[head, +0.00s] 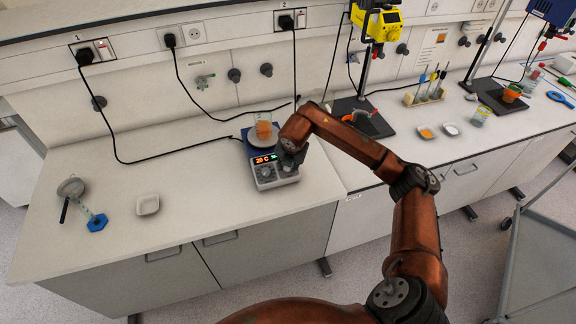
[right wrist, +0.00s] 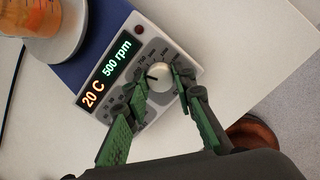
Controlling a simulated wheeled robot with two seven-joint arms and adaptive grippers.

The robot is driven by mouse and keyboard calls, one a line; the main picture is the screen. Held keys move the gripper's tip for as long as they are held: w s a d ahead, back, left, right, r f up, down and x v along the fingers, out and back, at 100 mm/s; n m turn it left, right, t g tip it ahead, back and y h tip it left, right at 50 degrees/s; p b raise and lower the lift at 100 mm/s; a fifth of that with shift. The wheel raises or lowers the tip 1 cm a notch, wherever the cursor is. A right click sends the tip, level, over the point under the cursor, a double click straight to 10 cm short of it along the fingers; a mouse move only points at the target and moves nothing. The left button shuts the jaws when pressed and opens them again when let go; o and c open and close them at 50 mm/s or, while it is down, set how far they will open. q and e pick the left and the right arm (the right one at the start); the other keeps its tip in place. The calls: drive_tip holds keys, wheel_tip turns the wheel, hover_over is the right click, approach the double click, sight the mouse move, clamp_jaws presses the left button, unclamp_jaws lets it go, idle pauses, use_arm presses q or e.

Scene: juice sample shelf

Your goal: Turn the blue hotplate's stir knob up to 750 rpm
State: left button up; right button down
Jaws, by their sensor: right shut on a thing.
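The blue hotplate (head: 246,138) stands on the bench near its front edge, with a light grey front panel. In the right wrist view, the hotplate (right wrist: 88,22) has a display (right wrist: 110,72) reading 20 C in orange and 500 rpm in green. The stir knob (right wrist: 160,74) is round and light grey, with a dark pointer mark and a printed scale around it. My right gripper (right wrist: 163,84) has its green-padded fingers on either side of this knob, shut on it. In the head view, my right gripper (head: 291,160) hides part of the panel. My left gripper is out of view.
A beaker of orange liquid (head: 264,128) stands on the hotplate's top. A cable runs behind the hotplate. A white dish (head: 148,204) and a strainer (head: 71,187) lie to the left. A stand with a yellow device (head: 379,22) is to the right.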

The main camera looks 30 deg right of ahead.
drive_tip(key=shift+r+m, duration=0.1)
drive_tip(key=shift+m, duration=1.9)
drive_tip(key=c, duration=1.6)
unclamp_jaws()
drive_tip(key=v, duration=1.2)
drive_tip(key=shift+w, duration=0.2)
